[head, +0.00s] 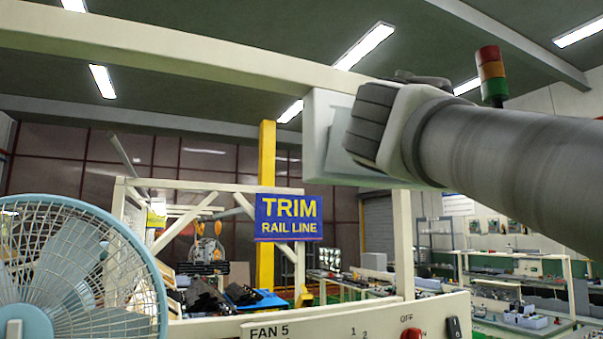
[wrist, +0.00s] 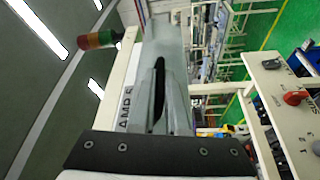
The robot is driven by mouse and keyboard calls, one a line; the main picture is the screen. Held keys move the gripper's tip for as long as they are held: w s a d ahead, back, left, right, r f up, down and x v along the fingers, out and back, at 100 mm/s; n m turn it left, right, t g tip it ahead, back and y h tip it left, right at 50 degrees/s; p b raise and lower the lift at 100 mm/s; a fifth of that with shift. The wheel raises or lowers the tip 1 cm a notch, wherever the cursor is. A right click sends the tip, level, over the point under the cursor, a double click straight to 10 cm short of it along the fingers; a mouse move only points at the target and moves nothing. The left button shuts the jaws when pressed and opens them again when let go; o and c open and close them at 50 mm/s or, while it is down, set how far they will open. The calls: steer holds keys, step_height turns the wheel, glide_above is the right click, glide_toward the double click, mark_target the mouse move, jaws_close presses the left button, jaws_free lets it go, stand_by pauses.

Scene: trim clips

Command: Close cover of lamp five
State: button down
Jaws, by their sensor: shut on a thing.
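The lamp five housing (head: 316,135) is a pale box hung on the white beam in the head view. A flat grey panel, which looks like its cover (head: 340,158), shows at its front, partly behind my wrist. In the wrist view a label (wrist: 124,143) ending in "AMP 5" is partly hidden by my gripper's black mount. The grey fingers of my gripper (wrist: 160,64) reach up to the grey cover (wrist: 165,46) and are shut on it. The contact is hard to make out. How far the cover stands open cannot be told.
A blue fan (head: 72,270) is at the lower left. A panel marked FAN 5 (head: 300,330) with a red knob (head: 411,334) lies below. The white beam (head: 200,50) runs overhead.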

steer(key=n, duration=0.1)
steer(key=w+r+n+y, duration=0.1)
steer(key=n, duration=0.1)
steer(key=w+r+n+g+p, duration=0.1)
steer(key=shift+a+n, duration=0.35)
steer(key=shift+n, duration=0.05)
steer(key=shift+y, duration=0.3)
steer(key=c, duration=0.9)
jaws_free()
steer(key=shift+w, duration=0.15)
steer(key=shift+s+a, duration=0.15)
steer(key=shift+s, duration=0.05)
